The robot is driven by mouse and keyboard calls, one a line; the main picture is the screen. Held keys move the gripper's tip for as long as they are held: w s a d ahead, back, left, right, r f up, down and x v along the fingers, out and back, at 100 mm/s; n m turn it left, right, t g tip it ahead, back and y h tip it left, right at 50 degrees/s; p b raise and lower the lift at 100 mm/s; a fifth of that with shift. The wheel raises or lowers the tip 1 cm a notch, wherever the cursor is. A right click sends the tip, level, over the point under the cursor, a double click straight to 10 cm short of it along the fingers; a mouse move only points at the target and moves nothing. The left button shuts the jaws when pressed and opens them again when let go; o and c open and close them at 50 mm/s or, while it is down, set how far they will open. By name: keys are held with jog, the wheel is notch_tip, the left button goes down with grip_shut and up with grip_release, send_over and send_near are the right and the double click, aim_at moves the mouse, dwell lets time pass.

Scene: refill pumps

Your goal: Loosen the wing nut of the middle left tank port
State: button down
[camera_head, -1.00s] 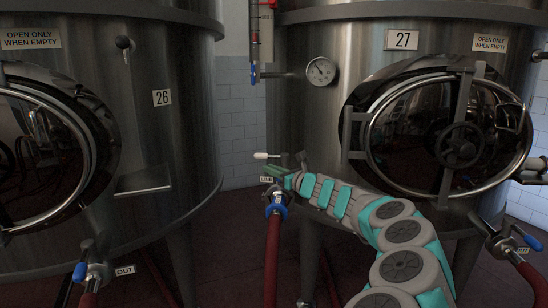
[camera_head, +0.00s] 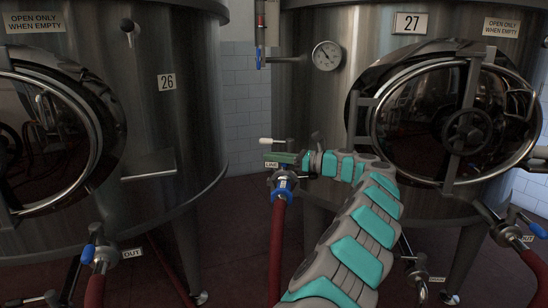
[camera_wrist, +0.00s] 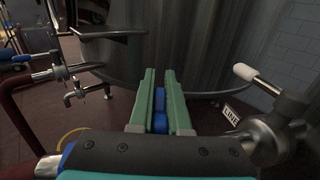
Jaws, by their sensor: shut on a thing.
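The LINE port on tank 27 (camera_head: 410,22) is at the middle of the head view, with a red hose (camera_head: 276,250) hanging below it. Its blue wing nut (camera_head: 283,188) sits at the top of the hose. My gripper (camera_head: 280,158) is at this port, just above the blue nut in that view. In the wrist view the two green jaws (camera_wrist: 160,110) are close together with blue wing nut parts (camera_wrist: 160,121) between them. My gripper is shut on the wing nut. The gripper body hides much of the port there.
The port's white-tipped lever (camera_head: 266,140) is close by my gripper; it also shows in the wrist view (camera_wrist: 245,72). A round hatch (camera_head: 455,115) and gauge (camera_head: 327,55) are on tank 27.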

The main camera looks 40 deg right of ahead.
jog(key=shift+s+d, duration=0.1)
jog(key=shift+d, duration=0.1)
jog(key=shift+a+n+g+y, duration=0.15)
jog(key=shift+n+g+y, duration=0.15)
jog(key=shift+g, duration=0.1)
jog(key=c, duration=1.1)
grip_release()
jog(key=shift+o, duration=1.1)
jog(key=shift+a, duration=0.1)
